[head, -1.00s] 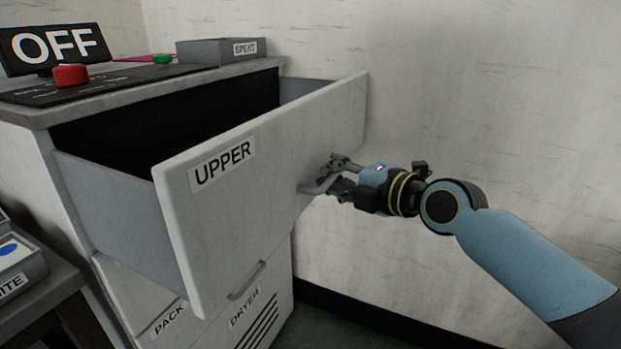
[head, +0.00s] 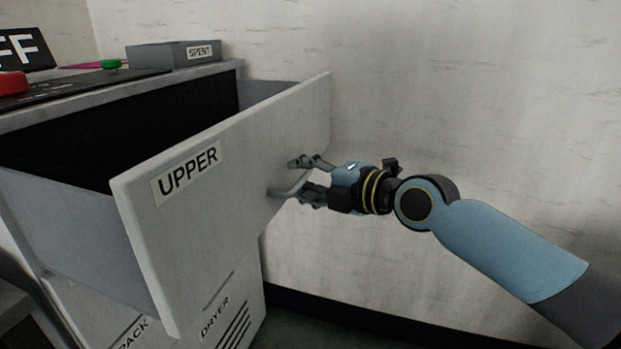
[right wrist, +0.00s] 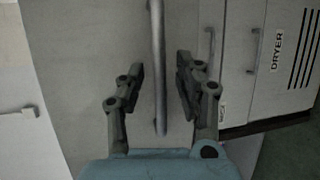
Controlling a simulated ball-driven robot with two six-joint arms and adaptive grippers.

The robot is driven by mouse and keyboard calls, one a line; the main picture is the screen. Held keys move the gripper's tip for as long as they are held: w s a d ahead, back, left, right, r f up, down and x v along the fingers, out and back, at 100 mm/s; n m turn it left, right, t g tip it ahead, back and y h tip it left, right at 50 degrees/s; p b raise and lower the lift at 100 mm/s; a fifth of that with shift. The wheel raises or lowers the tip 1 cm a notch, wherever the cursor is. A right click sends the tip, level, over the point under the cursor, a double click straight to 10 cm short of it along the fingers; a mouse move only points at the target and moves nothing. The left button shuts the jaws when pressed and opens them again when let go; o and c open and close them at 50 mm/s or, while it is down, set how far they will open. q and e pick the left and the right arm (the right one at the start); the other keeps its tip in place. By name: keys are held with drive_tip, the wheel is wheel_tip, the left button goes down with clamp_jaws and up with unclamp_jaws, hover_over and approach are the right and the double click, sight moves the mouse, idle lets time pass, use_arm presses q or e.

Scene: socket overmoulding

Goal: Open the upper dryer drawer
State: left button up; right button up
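The upper dryer drawer (head: 235,190), labelled UPPER, stands pulled far out, with its dark inside showing. Its grey bar handle (head: 282,191) is on the front panel. My right gripper (head: 298,179) is at the handle with its fingers spread. In the right wrist view, the handle (right wrist: 157,40) runs between the two open fingers of the gripper (right wrist: 160,72), with gaps on both sides. My left gripper is not in view.
A grey box labelled SPENT (head: 172,54) and a green button (head: 111,64) are on the cabinet top. A red button (head: 12,83) is at the left edge. Below is the panel labelled DRYER (head: 215,318). A pale wall (head: 470,100) stands behind my right arm.

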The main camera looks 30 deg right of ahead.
drive_tip(key=v, duration=0.7)
drive_tip(key=shift+s, duration=0.1)
idle(0.4)
drive_tip(key=s+d+f+m+g+h, duration=0.2)
drive_tip(key=s+f+m, duration=0.15)
drive_tip(key=f, duration=0.75)
drive_tip(key=s+d+f+m+g+h, duration=0.1)
drive_tip(key=s+d+f+m+g, duration=0.2)
drive_tip(key=f, duration=0.9)
drive_tip(key=s+d+f+m+g+h, duration=0.1)
drive_tip(key=s+f+m+h, duration=0.3)
drive_tip(key=f, duration=0.7)
drive_tip(key=s+a+f+m+g, duration=0.2)
drive_tip(key=s+f, duration=0.4)
drive_tip(key=s, duration=0.5)
drive_tip(key=s+a+f+m+g+y, duration=0.1)
drive_tip(key=s+f+m+g, duration=0.3)
drive_tip(key=s+f, duration=0.3)
drive_tip(key=s+a+f+m+g+y, duration=0.1)
drive_tip(key=s+f+m, duration=0.4)
drive_tip(key=s, duration=1.2)
drive_tip(key=shift+a+f+g, duration=0.85)
drive_tip(key=shift+f+g, duration=0.05)
